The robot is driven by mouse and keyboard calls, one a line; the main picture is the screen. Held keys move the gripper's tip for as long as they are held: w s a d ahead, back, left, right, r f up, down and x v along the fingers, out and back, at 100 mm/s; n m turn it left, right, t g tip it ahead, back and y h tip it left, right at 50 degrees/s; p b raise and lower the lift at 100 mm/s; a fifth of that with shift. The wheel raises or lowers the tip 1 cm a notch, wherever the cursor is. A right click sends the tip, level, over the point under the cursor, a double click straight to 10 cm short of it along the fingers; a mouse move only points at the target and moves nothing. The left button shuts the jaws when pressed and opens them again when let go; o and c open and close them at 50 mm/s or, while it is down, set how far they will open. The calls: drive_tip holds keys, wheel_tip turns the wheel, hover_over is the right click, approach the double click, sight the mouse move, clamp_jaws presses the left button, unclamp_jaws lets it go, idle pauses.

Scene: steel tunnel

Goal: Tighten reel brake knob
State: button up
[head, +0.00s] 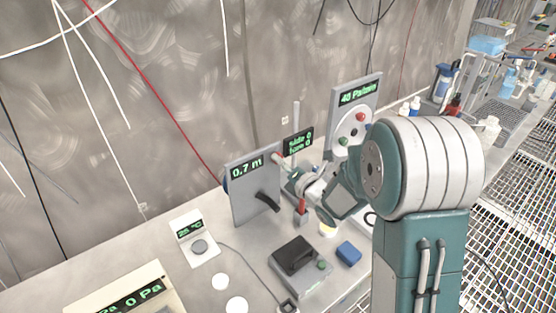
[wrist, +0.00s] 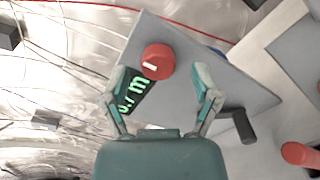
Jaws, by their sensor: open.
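The red brake knob (wrist: 158,60) with a white mark sits on the grey reel panel (wrist: 185,85), ahead of and between my fingertips in the wrist view. My gripper (wrist: 160,76) is open, one finger either side of the knob with gaps. I cannot tell whether the fingertips reach its depth. The panel also shows in the head view (head: 243,205), with a "0.7 m" display and a black crank handle (head: 267,201). My gripper (head: 284,166) is at the panel's upper right there.
A "25 °C" unit (head: 195,243), a black box (head: 295,255) and a blue block (head: 348,252) stand on the bench. A panel with red and green buttons (head: 353,125) stands behind my gripper. A red-tipped object (wrist: 300,155) lies at lower right in the wrist view.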

drive_tip(key=shift+x, duration=0.85)
clamp_jaws()
